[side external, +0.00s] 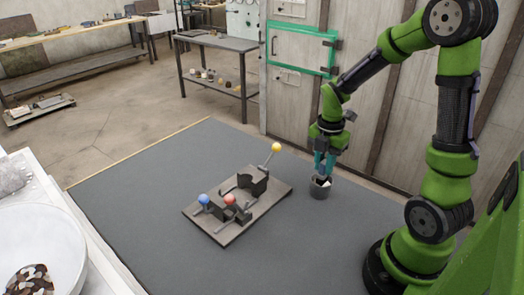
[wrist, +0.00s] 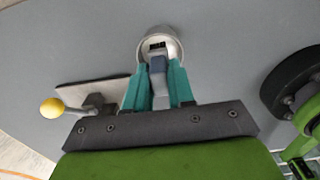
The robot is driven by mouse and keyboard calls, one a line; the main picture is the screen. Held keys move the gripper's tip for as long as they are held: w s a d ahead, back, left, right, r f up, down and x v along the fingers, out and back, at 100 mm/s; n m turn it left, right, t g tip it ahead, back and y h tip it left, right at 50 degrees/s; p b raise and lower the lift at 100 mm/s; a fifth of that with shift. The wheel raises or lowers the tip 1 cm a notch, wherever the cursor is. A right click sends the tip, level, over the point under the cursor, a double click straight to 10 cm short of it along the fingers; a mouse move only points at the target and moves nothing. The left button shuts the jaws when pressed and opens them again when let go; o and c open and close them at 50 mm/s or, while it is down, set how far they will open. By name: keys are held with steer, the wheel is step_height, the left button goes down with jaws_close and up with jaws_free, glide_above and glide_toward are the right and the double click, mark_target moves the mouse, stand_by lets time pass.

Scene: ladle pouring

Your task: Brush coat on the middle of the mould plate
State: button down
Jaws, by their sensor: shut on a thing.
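The mould plate (side external: 228,232) is a flat grey-brown board lying on the dark mat, with dark fittings and levers tipped by blue (side external: 203,199), red (side external: 229,199) and yellow (side external: 276,147) balls. Its edge also shows in the wrist view (wrist: 75,88). A small grey metal pot (side external: 319,191) stands on the mat right of the plate. My gripper (side external: 322,172) points down over the pot. In the wrist view, its teal fingers (wrist: 159,88) are shut on a blue-grey handle (wrist: 158,66), seemingly the brush, whose dark end is inside the pot. The bristles are hard to make out.
The grey mat (side external: 130,190) is clear around the plate and pot. A white bowl (side external: 70,240) with brown pieces stands at the front left. A workbench (side external: 218,42) with a lower shelf and a green-framed cabinet door (side external: 300,48) stand behind.

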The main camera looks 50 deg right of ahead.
mark_target(325, 161)
steer(key=shift+f, duration=0.55)
steer(key=shift+r, duration=0.1)
stand_by(0.7)
steer(key=shift+r, duration=3.7)
